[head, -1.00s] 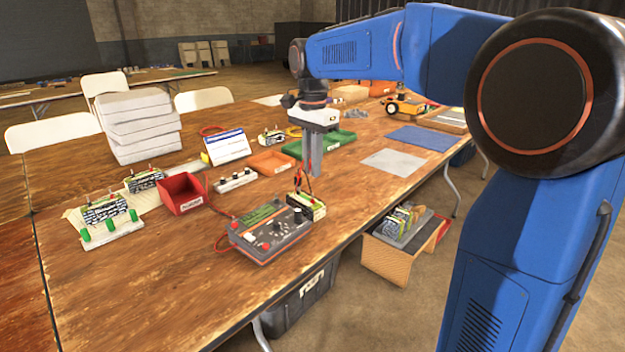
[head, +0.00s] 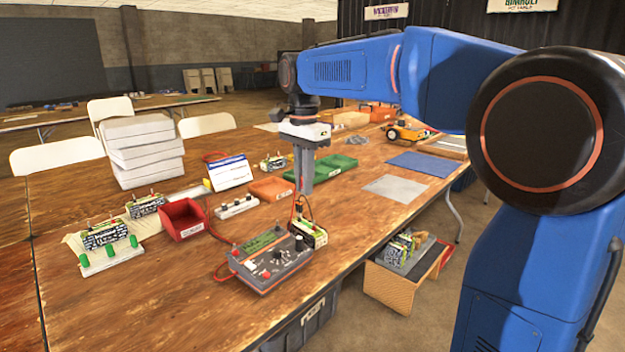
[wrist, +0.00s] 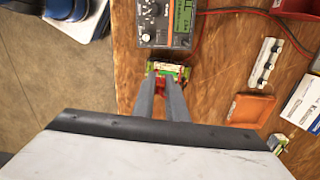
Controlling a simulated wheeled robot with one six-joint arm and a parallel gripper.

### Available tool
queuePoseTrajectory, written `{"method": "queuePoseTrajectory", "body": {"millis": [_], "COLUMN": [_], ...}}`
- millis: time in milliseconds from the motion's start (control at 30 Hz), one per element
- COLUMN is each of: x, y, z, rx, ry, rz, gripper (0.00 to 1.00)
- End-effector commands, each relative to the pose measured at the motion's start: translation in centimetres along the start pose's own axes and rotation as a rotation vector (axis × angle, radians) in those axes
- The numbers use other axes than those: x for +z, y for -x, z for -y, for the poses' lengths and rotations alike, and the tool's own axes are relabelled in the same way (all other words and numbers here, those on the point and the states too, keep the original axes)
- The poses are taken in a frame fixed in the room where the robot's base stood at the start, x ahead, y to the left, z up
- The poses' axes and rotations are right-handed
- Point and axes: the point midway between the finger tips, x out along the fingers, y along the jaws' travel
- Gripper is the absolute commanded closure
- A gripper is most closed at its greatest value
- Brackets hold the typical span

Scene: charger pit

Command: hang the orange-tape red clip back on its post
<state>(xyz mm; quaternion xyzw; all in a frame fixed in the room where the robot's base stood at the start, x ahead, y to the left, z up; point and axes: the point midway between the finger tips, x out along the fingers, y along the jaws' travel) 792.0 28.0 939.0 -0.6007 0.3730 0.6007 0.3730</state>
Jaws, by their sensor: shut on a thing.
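My gripper (head: 304,190) points down and is shut above the battery pack (head: 308,236) beside the grey charger (head: 272,261). In the wrist view, a bit of red (wrist: 160,84) shows between the two fingers (wrist: 163,76); it looks like the red clip, mostly hidden by them. I cannot make out orange tape on it. Red and dark leads (head: 299,207) rise from the battery pack's end toward the fingertips. The charger and the battery pack also show in the wrist view, just beyond the fingertips. I cannot tell which post belongs to the clip.
A red bin (head: 184,219), a white strip with dark knobs (head: 237,207) and an orange tray (head: 270,190) stand left of my gripper. A green tray (head: 335,165) lies behind it. Bare tabletop (head: 345,220) lies to the right, up to the table edge.

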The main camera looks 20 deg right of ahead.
Motion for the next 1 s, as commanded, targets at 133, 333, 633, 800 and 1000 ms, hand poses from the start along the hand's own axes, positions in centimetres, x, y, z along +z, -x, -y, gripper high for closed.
{"method": "queuePoseTrajectory", "body": {"millis": [133,333,633,800,1000], "x": [2.7,6.0,11.1,13.9,17.1], "y": [0.0,0.0,0.0,-0.1,0.0], "z": [0.5,1.0,1.9,2.3,2.9], "rx": [-0.001,0.000,0.000,0.001,0.000], "ry": [0.006,0.006,0.006,0.005,0.004], "rz": [0.000,0.000,0.000,0.000,0.000], "gripper": [1.00,1.00,1.00,1.00,1.00]}}
